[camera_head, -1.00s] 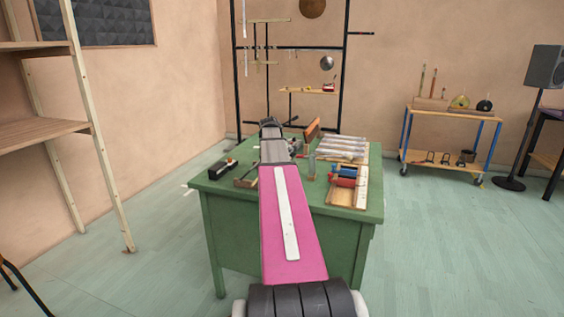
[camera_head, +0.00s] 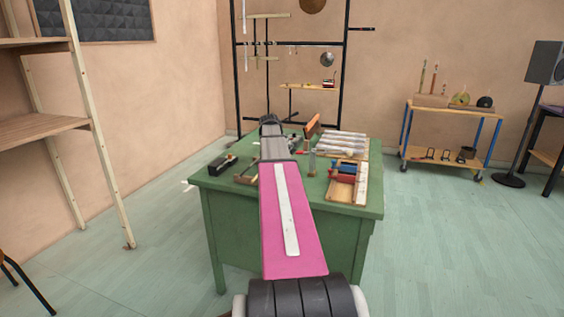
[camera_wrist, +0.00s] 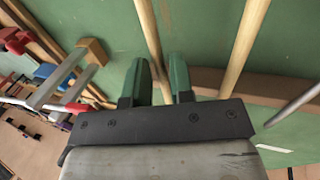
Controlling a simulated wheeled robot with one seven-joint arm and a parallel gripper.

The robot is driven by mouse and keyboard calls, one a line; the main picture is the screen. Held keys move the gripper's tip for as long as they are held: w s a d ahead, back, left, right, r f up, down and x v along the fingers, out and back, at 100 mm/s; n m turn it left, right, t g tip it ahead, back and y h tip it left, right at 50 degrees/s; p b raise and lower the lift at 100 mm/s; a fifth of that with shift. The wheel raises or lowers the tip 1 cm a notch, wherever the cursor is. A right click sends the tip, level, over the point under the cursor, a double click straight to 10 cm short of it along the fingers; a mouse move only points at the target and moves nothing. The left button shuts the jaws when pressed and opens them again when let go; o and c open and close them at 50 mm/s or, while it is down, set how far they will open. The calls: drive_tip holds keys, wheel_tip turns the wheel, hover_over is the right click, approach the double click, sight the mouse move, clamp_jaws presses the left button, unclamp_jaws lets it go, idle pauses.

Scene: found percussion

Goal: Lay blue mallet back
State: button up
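In the wrist view the two green fingers of my gripper (camera_wrist: 162,82) point at the green table top, a narrow gap between them. A thin wooden stick (camera_wrist: 148,35) runs down into this gap; whether the fingers press on it I cannot tell. A second wooden stick (camera_wrist: 245,45) lies to the right, across a brown bar (camera_wrist: 215,80). No blue mallet head can be made out on either stick. In the head view my arm reaches over the green table (camera_head: 230,210) and hides my gripper.
A wooden tray with red and blue blocks (camera_head: 345,170) stands at the table's right, with silvery bars (camera_head: 342,146) behind it. A black box (camera_head: 222,165) is at the left. A wooden piece with metal strips (camera_wrist: 90,50) stands close left of my fingers. A black frame (camera_head: 340,80) rises behind.

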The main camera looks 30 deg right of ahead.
drive_tip(key=shift+o, duration=1)
drive_tip(key=v, duration=1)
drive_tip(key=shift+r, duration=0.4)
